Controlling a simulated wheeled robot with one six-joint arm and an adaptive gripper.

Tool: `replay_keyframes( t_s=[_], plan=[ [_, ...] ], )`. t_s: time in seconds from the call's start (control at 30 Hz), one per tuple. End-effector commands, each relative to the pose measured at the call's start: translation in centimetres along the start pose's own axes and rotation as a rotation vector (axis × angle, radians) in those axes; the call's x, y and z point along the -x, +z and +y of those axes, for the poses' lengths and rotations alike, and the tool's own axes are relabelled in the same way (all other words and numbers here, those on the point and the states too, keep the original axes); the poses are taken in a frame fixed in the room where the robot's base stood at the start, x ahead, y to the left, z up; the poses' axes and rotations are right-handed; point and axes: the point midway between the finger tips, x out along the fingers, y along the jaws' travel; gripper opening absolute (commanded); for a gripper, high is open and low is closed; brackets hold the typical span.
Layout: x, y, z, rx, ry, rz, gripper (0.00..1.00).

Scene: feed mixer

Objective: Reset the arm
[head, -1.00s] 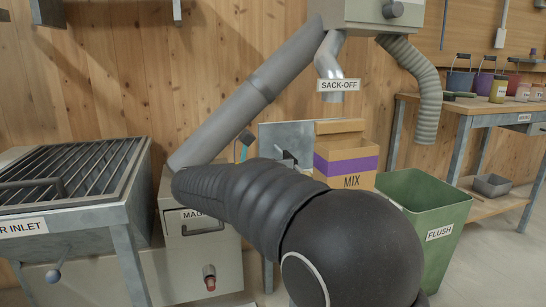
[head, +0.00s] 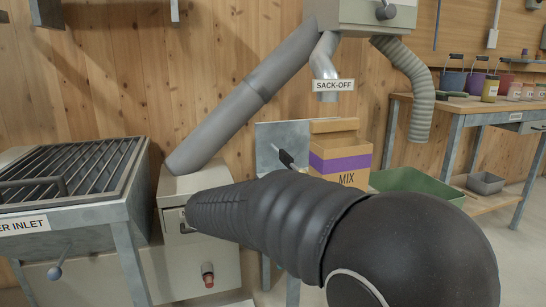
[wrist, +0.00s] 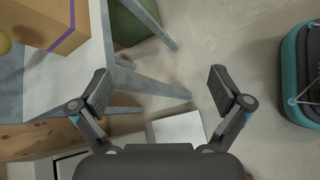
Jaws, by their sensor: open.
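My gripper (wrist: 160,88) is open in the wrist view, its two dark fingers spread wide with nothing between them. In the head view my black arm crosses the lower middle, and I cannot clearly make out the gripper there. A cardboard box marked MIX (head: 341,164) stands on the grey stand behind my arm. The box also shows at the top left of the wrist view (wrist: 72,37), apart from the fingers.
The slatted inlet hopper (head: 65,215) is at the left. A beige cabinet (head: 215,258) stands beside it, partly behind my arm. The SACK-OFF spout (head: 325,60) hangs above the box. A green bin (head: 420,187) and a workbench (head: 460,106) are at the right.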

Motion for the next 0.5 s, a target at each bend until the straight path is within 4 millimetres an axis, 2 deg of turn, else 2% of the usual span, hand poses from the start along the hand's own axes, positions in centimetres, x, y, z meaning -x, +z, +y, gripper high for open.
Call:
replay_keyframes(
  t_s=[0.1,0.2,0.3,0.5],
  plan=[
    [-1.0,1.1,-4.4,-0.218,-0.138,0.168,1.00],
    [-1.1,2.0,-7.8,-0.414,-0.260,0.284,1.00],
    [-0.9,3.0,-10.7,-0.607,-0.376,0.378,1.00],
    [0.2,5.7,-15.1,-0.965,-0.570,0.517,1.00]
  ],
)
